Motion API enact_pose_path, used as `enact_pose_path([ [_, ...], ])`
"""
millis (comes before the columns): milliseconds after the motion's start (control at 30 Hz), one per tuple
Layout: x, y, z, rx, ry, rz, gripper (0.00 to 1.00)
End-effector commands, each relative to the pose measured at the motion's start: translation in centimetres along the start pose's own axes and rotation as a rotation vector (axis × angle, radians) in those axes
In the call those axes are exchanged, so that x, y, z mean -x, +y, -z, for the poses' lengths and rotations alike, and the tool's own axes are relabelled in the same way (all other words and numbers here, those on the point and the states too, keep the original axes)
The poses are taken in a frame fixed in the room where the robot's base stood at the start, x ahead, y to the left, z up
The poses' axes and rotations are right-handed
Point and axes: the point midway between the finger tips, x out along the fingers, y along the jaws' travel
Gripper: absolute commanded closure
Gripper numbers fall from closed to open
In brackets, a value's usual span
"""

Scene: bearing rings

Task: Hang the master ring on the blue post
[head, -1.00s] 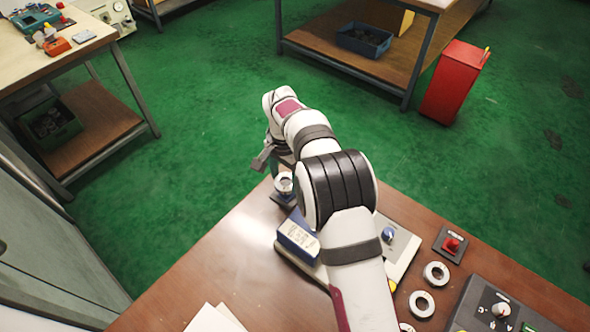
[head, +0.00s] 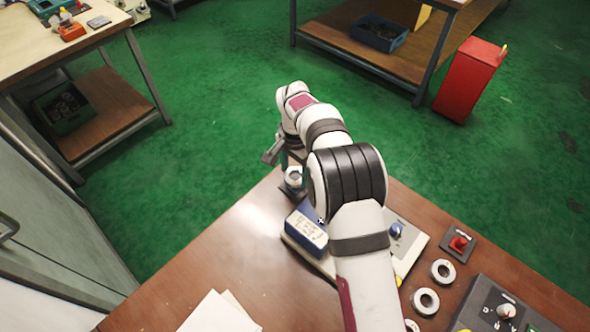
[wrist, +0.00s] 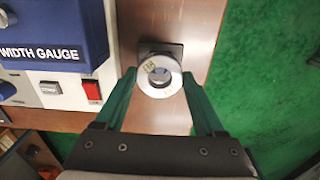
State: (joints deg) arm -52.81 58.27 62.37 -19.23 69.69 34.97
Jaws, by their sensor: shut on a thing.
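The master ring (wrist: 146,79), pale metal with a small marking, is between the green fingers of my gripper (wrist: 159,78) in the wrist view. My gripper is shut on it. In the head view the ring (head: 294,184) shows near the table's far corner, below my wrist. It is over a small dark square base (wrist: 175,47). Something bluish-grey shows through the ring's hole, apparently the post. The ring hides most of the post, and I cannot tell how far down it the ring sits.
A blue width gauge (head: 306,236) stands close by, left of the ring in the wrist view. Papers (head: 216,316) lie in front. The table edge is close to the ring.

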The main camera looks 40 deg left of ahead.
Motion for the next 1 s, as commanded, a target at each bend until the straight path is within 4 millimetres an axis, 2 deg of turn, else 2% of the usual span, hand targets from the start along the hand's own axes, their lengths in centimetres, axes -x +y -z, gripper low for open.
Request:
enact_pose_path([
  [600,-2.0,0.0,0.0,0.0,0.0,0.0,1.0],
  [1000,-2.0,0.0,0.0,0.0,0.0,0.001,1.0],
])
